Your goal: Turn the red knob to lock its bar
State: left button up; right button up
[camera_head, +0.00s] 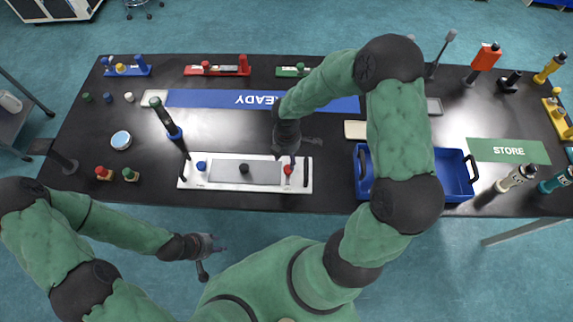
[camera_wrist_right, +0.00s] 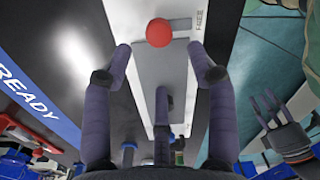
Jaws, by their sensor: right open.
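The red knob (camera_head: 288,169) stands near the right end of a white plate fixture (camera_head: 222,187) at the table's front. In the right wrist view the round red knob (camera_wrist_right: 159,32) shows ahead of my right gripper (camera_wrist_right: 158,50), centred between its spread fingertips and apart from them. In the head view my right gripper (camera_head: 291,153) hangs just above and behind the knob, pointing down, open and empty. Which part is the knob's bar, and its angle, I cannot tell. My left gripper (camera_head: 210,256) is empty and open, in front of the table edge; it also shows in the right wrist view (camera_wrist_right: 275,115).
A blue bin (camera_head: 453,164) stands to the right. The blue READY strip (camera_head: 215,99) lies behind.

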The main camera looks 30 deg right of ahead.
aim_at(288, 168)
notch_tip(288, 168, down, 7)
jog(key=shift+s+f+b, duration=0.1)
jog(key=shift+f+b, duration=0.1)
jog(key=shift+b, duration=0.55)
jog(key=c, duration=1.1)
